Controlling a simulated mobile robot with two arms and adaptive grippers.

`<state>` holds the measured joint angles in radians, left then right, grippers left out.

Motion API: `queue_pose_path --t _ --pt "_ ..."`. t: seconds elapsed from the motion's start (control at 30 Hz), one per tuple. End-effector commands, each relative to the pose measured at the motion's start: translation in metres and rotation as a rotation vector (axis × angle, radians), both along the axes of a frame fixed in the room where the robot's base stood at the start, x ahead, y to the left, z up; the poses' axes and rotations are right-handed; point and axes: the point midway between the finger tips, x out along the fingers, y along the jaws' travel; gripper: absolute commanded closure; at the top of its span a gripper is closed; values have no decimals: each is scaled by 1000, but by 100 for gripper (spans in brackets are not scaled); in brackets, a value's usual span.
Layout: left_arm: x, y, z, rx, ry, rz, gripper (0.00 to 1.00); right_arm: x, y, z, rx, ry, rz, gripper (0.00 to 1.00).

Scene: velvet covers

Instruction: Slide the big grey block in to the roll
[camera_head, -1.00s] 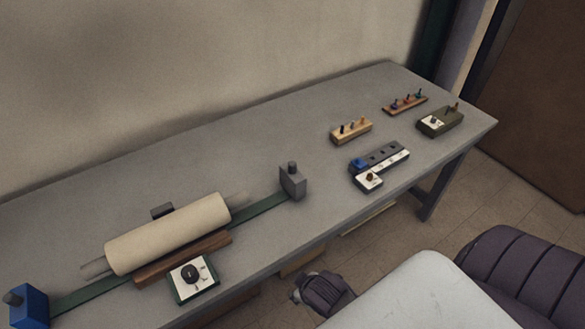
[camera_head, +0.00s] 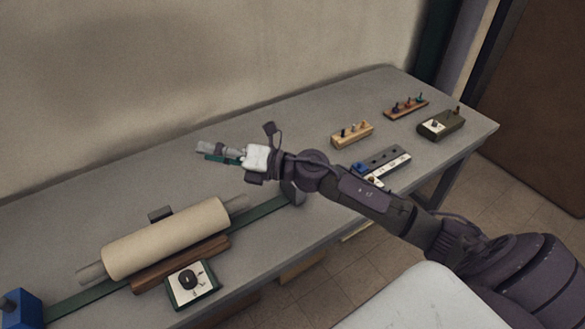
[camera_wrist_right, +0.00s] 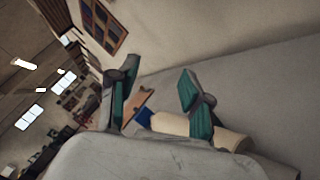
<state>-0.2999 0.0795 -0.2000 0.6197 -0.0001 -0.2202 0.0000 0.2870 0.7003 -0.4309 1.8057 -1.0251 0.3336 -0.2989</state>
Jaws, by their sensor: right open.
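The cream roll (camera_head: 165,238) lies on a rod at the left part of the bench, above a brown wooden cradle (camera_head: 182,262). The big grey block (camera_head: 293,194) stands on the green rail right of the roll, apart from it. My right forearm hides most of this block. My right gripper (camera_head: 208,153) is open and empty, above the bench behind the rail, beyond the block. Its spread fingers also show in the right wrist view (camera_wrist_right: 157,98), with the roll (camera_wrist_right: 232,140) below and beyond them. My left gripper is out of view.
A blue block (camera_head: 20,308) stands at the rail's left end. A dial box (camera_head: 193,284) sits in front of the roll. A small dark block (camera_head: 160,213) is behind it. Switch panels and peg racks (camera_head: 352,135) stand on the right. The bench's back left is clear.

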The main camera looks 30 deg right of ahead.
Motion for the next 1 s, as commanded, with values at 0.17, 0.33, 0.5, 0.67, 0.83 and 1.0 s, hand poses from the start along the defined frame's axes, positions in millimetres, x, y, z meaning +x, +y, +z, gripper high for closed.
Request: queue_pose_path --t 0.17,0.33,0.5,0.67,0.83,1.0 --pt "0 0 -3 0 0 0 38 -1 -51 -28 -713 -136 306 51" --pt "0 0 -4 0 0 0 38 -9 -161 -46 -1219 -22 465 51" --pt "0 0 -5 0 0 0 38 -23 -232 -40 -1438 114 525 51" --pt "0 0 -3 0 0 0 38 -25 -243 -45 -1473 147 539 51" --pt "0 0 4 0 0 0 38 -19 -233 -70 -1469 145 542 51" --pt "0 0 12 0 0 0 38 -8 -222 -103 -1465 146 540 51"
